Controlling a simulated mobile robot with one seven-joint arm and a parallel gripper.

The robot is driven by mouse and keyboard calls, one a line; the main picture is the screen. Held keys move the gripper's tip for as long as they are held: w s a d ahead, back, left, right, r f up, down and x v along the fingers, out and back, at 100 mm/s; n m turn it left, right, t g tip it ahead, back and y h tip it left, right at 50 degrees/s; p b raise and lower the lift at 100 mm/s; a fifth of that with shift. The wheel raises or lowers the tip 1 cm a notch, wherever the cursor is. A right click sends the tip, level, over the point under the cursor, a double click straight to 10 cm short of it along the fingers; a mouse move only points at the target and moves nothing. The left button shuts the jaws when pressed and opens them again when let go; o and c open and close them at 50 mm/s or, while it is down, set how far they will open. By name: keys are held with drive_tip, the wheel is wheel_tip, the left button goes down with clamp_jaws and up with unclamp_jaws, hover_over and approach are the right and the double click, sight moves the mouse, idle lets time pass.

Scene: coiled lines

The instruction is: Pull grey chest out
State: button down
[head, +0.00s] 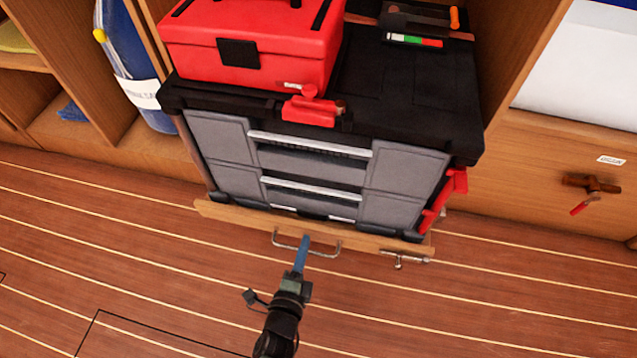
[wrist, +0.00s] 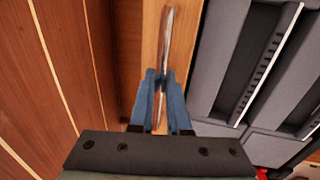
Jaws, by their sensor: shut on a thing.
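The grey chest (head: 316,178), with a black top and pale drawer handles, stands upright on a wooden board (head: 232,214) close to the floor. A metal bar handle (head: 328,252) is fixed to the board's front edge. My gripper (head: 305,240) is shut on the middle of this handle. In the wrist view, the blue fingers of my gripper (wrist: 160,92) close around the handle (wrist: 167,45), which runs along the wooden board (wrist: 150,30). The grey chest (wrist: 222,62) shows to the right there.
A red toolbox (head: 260,50) and a dark tray of tools (head: 420,22) sit on top of the chest. A metal latch (head: 400,260) is at the board's right end. Wooden shelves flank the chest. The plank floor (head: 130,255) in front is clear.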

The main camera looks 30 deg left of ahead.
drive_tip(key=f+p+v, duration=0.1)
drive_tip(key=f+v, duration=0.2)
drive_tip(key=v, duration=1.3)
drive_tip(key=shift+s+f, duration=0.2)
drive_tip(key=shift+s, duration=0.25)
drive_tip(key=shift+d, duration=0.15)
drive_tip(key=c, duration=0.9)
unclamp_jaws()
drive_tip(key=p+v, duration=0.4)
drive_tip(key=v, duration=0.9)
